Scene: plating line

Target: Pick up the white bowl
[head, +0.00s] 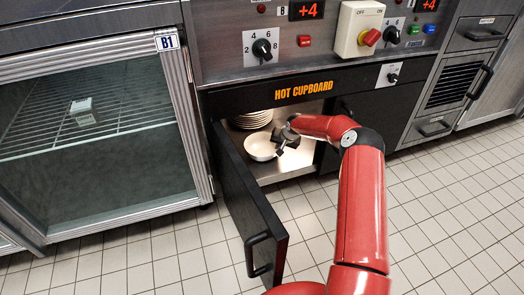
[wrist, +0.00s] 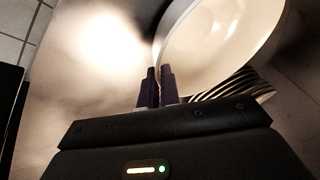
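The white bowl (head: 259,148) is inside the hot cupboard, near its open front, in the head view. My gripper (head: 279,140) reaches in from the right and is at the bowl's right rim. In the wrist view the bowl (wrist: 222,35) fills the upper right. The two dark fingers of my gripper (wrist: 159,75) are close together, with the bowl's rim between their tips. I cannot tell whether the bowl still touches the shelf.
A stack of plates (head: 251,119) stands behind the bowl and also shows in the wrist view (wrist: 240,88). The cupboard's black door (head: 247,200) stands open at the left of the opening. A glass-fronted cabinet (head: 95,130) is further left. The tiled floor on the right is clear.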

